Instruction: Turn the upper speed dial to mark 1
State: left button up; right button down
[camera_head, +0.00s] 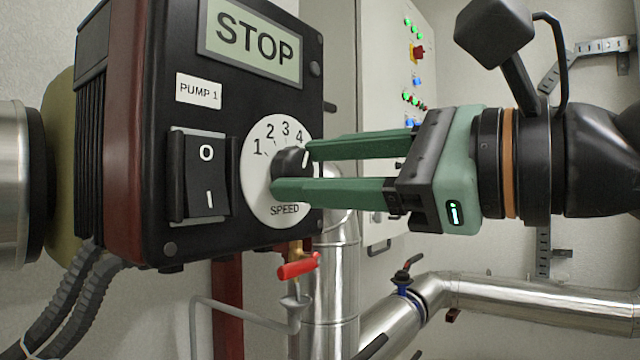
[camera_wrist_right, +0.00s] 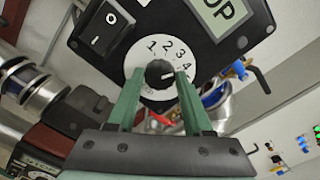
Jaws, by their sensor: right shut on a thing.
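The speed dial on the PUMP 1 box has a black knob (camera_head: 290,160) on a round white plate (camera_head: 255,190) marked 1 to 4 and SPEED. A white pointer line on the knob points up and right, near mark 4. My right gripper (camera_head: 292,170) comes in from the right with its green fingers closed on the knob, one above and one below. In the right wrist view, the knob (camera_wrist_right: 158,73) sits between the two fingertips (camera_wrist_right: 159,80), and its pointer line lies toward mark 4. The fingers hide part of the knob and plate. My left gripper is not in view.
A rocker switch (camera_head: 206,175) sits left of the dial, and a STOP display (camera_head: 252,40) above it. A red-handled valve (camera_head: 298,266) and steel pipes (camera_head: 335,280) are below. A panel with lights (camera_head: 395,60) stands behind.

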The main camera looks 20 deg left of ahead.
jog(key=n, duration=0.3)
jog(key=shift+n+b, duration=0.4)
jog(key=n, duration=0.4)
jog(key=shift+n, duration=0.3)
jog(key=n, duration=0.4)
jog(key=shift+f+n, duration=0.1)
jog(key=shift+n, duration=2)
jog(key=shift+c, duration=1.6)
grip_release()
